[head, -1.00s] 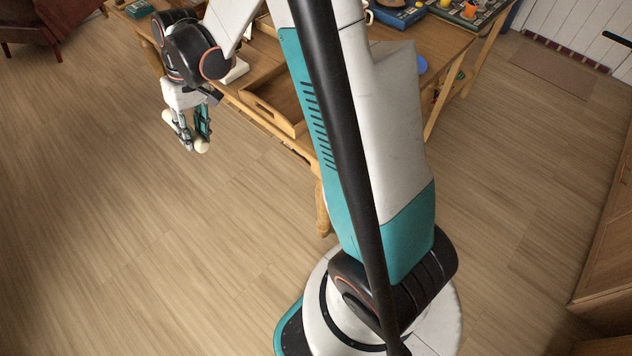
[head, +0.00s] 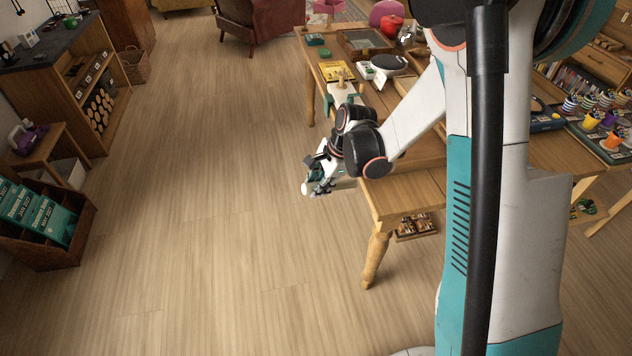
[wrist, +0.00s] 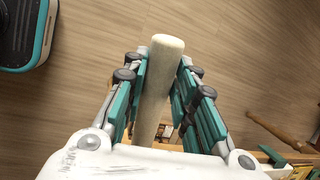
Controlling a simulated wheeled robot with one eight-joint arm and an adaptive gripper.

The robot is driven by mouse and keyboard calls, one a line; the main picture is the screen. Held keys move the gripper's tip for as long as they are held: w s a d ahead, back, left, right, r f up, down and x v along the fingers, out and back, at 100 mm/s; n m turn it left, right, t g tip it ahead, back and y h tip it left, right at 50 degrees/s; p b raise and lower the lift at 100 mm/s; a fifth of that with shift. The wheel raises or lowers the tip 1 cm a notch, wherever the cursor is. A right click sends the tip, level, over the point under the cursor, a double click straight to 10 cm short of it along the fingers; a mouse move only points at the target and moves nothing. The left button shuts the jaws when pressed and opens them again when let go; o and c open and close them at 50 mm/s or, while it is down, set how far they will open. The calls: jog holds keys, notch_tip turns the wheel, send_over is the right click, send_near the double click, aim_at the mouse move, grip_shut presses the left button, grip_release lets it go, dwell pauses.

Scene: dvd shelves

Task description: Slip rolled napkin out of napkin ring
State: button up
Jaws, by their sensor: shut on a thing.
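My gripper (head: 319,180) hangs beside the left edge of the wooden table, above the floor. It is shut on a pale cream roll, the rolled napkin (wrist: 163,55). In the wrist view the roll runs lengthwise between the two teal-padded fingers, its rounded end sticking out past the fingertips. In the head view a pale end of the napkin (head: 307,189) shows at the gripper's lower left. I cannot make out a napkin ring in any view; the fingers cover part of the roll.
The wooden table (head: 410,190) carries books, a black round-topped item (head: 389,62) and colourful cups (head: 592,119). A crate of teal cases (head: 45,215) and a dark-topped cabinet (head: 50,85) stand at left. The floor (head: 220,200) between is clear.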

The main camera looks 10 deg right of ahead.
jog(key=shift+w+a+f+m, duration=0.15)
jog(key=shift+a+f+m, duration=0.15)
jog(key=shift+m, duration=0.6)
jog(key=shift+r+t, duration=0.1)
jog(key=shift+t, duration=0.2)
jog(key=shift+w+d+r+m+y+p, duration=0.1)
jog(key=shift+d+r+m+y+p, duration=0.2)
jog(key=shift+d+r+y, duration=0.45)
jog(key=shift+d+r+m+y+p, duration=0.1)
jog(key=shift+d+r+y+p, duration=0.3)
jog(key=shift+r+y, duration=0.5)
jog(key=shift+d+r+m+y+b, duration=0.1)
jog(key=shift+d+r+y+b, duration=0.25)
jog(key=shift+d+y, duration=0.35)
jog(key=shift+d+r+m+y+b, duration=0.1)
jog(key=shift+d+r+y, duration=0.4)
jog(key=shift+d+y, duration=0.25)
jog(key=shift+d+r+m+y+b, duration=0.1)
jog(key=shift+d+r+y+b, duration=0.15)
jog(key=shift+d+r+y, duration=0.4)
jog(key=shift+a+r+p, duration=0.25)
jog(key=shift+r+p, duration=0.4)
jog(key=shift+r, duration=0.25)
notch_tip(320, 180, up, 8)
jog(key=p, duration=0.5)
send_over(338, 184)
jog(key=shift+a, duration=0.15)
